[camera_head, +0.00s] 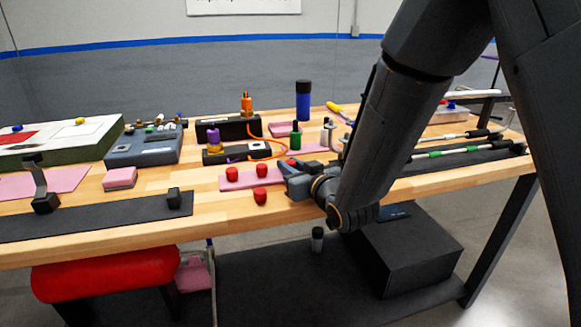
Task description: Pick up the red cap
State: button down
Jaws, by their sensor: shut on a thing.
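Several small red caps are on the workbench near its front middle. One red cap (232,173) and another red cap (261,170) sit on or by a pink mat (240,184). A third red cap (260,196) stands in front of them on the bare wood. My gripper (290,169) reaches in from the right, low over the bench at the mat's right end. It is shut on a red cap (291,161), which shows only in part at the fingers. The fingers and my arm hide the rest of it.
Behind stand a black block with an orange cable (262,149), a green bottle (295,135) and a tall blue bottle (303,101). A grey fixture (140,147) and a pink block (119,177) are at left. Bare wood (215,213) lies at the front edge.

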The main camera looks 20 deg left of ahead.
aim_at(291, 161)
notch_tip(291, 161, up, 18)
dwell(0.7)
jog(key=c, duration=2.2)
grip_release()
grip_shut()
jog(key=shift+d+f, duration=0.1)
